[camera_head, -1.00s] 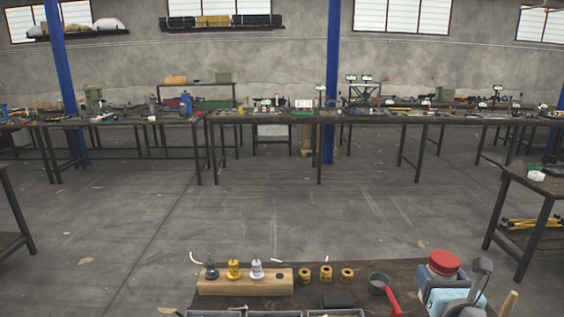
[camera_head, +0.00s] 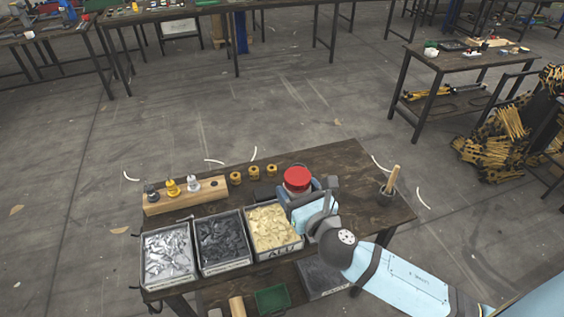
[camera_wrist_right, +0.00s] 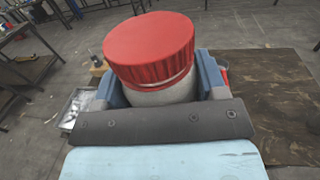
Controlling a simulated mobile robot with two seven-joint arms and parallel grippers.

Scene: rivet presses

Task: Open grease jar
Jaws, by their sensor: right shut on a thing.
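The grease jar (camera_wrist_right: 158,95) has a pale grey body and a ribbed red lid (camera_wrist_right: 150,45), which sits on top of it. In the head view the red lid (camera_head: 297,179) shows above the workbench (camera_head: 345,165). My right gripper (camera_head: 300,197) is shut around the jar's body, with a blue finger on each side in the right wrist view. The lid stands above the fingers. The jar's base is hidden, so I cannot tell whether it touches the bench. My left gripper is not in view.
Bins of silver (camera_head: 167,256), dark (camera_head: 220,240) and brass-coloured (camera_head: 273,228) parts line the front edge. A wooden block (camera_head: 190,200) with knobbed tools and brass rings (camera_head: 254,173) lie behind. A wooden-handled tool (camera_head: 392,180) stands in a pot at right. The back right of the bench is clear.

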